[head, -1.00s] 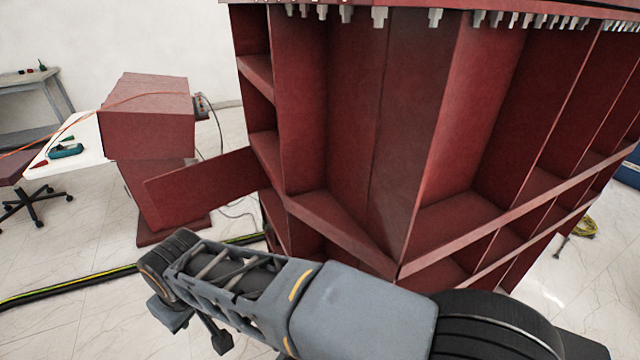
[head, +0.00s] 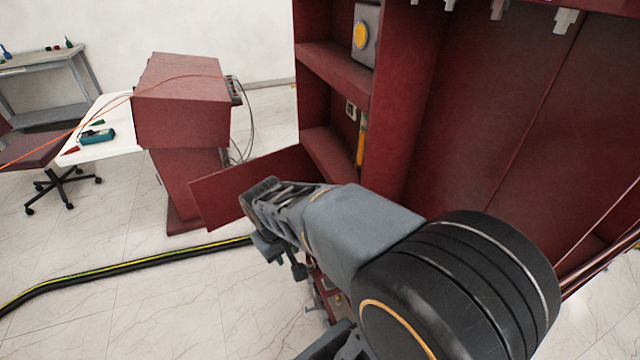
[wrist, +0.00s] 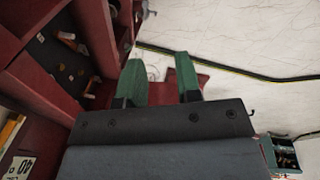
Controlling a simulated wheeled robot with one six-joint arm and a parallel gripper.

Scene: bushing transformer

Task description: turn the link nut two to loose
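My gripper (wrist: 160,68) shows in the wrist view with its two green fingers apart and nothing between them. Left of the fingers, a dark panel (wrist: 50,62) inside the red cabinet carries several small light and orange fittings (wrist: 67,36). I cannot tell which of them, if any, is link nut two. The gripper is to the right of this panel and apart from it. In the head view the red transformer cabinet (head: 490,110) stands at the right, and my arm hides its lower part. The gripper cannot be made out there.
A red panel (head: 245,185) sticks out left of the cabinet, near my arm. A red box-topped stand (head: 182,98), a white table (head: 110,140) and an office chair (head: 55,180) are further left. A black-and-yellow cable (head: 120,268) crosses the otherwise clear floor.

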